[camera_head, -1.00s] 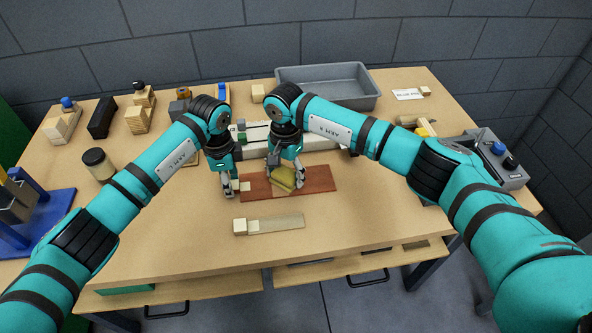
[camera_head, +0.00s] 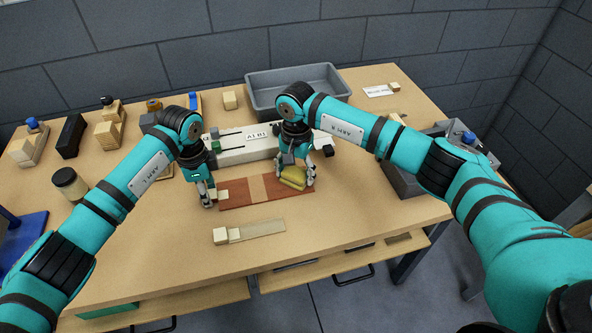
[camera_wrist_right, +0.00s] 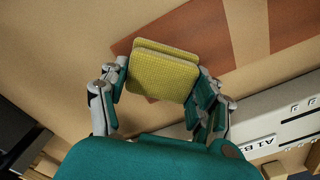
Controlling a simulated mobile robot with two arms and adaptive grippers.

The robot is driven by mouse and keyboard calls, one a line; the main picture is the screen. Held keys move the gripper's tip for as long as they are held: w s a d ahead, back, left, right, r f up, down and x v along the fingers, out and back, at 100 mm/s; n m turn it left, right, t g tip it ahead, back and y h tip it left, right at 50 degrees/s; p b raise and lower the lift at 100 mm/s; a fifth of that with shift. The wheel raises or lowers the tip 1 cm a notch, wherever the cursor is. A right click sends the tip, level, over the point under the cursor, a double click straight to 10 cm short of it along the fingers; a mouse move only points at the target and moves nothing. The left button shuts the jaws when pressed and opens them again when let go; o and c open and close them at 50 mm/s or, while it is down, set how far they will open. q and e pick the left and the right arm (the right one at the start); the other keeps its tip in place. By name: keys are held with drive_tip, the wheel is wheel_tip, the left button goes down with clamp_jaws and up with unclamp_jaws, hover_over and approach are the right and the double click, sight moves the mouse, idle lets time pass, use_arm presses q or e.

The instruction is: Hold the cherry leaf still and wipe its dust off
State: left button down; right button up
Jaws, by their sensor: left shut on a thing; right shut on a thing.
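The cherry leaf (camera_head: 238,194) is a flat red-brown strip lying on the table, with a paler band (camera_head: 258,189) across its middle. A pale tab (camera_head: 222,195) sits at its left end. My left gripper (camera_head: 212,199) is shut on this tab; its fingertips are small in view. My right gripper (camera_head: 296,181) is shut on a yellow pad (camera_head: 292,177) over the right part of the leaf. In the right wrist view the pad (camera_wrist_right: 163,75) sits between the fingers and overlaps the leaf (camera_wrist_right: 185,32). I cannot tell whether pad and leaf touch.
A second, pale strip with a block (camera_head: 255,231) lies in front of the leaf. A white labelled device (camera_head: 235,155) stands close behind. A grey tray (camera_head: 262,94) is at the back, and a jar (camera_head: 70,183) at the left. The front table is mostly clear.

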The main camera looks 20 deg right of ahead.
sight(263, 186)
drive_tip(key=a, duration=0.8)
drive_tip(key=shift+a, duration=0.4)
drive_tip(key=d, duration=0.6)
drive_tip(key=shift+d, duration=0.1)
drive_tip(key=d, duration=0.4)
drive_tip(key=shift+d, duration=0.25)
wheel_tip(263, 186, up, 2)
drive_tip(key=shift+w+a, duration=0.1)
drive_tip(key=shift+a, duration=0.05)
drive_tip(key=shift+r, duration=3.05)
